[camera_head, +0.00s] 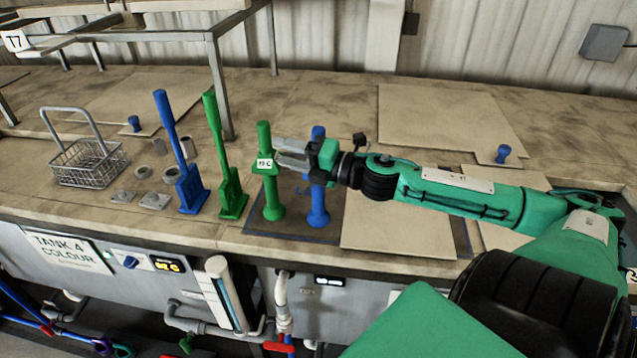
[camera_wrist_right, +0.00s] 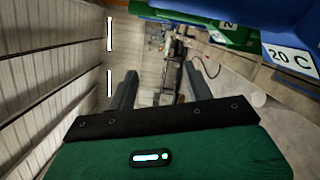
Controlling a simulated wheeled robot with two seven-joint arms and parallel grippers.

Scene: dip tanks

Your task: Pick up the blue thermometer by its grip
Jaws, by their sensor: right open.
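The blue thermometer (camera_head: 318,205) stands upright on a dark mat (camera_head: 290,230) at the counter's front. My right gripper hides its middle in the head view. In the right wrist view its blue body with a white "20 C" label (camera_wrist_right: 291,58) is at the upper right, outside the jaws. A green thermometer (camera_head: 273,200) with a white label stands just left of it. My right gripper (camera_head: 277,154) is open, its fingers pointing left towards the green thermometer's upper part. In the wrist view nothing shows gripped between the fingers (camera_wrist_right: 163,80). My left gripper is not in view.
A blue paddle-like tool (camera_head: 190,190) and a green one (camera_head: 231,195) stand farther left. A wire basket (camera_head: 88,165) and small grey pieces lie beyond them. Pale flat lids (camera_head: 440,125) cover the counter at right, beside a small blue knob (camera_head: 503,152). A metal rack stands behind.

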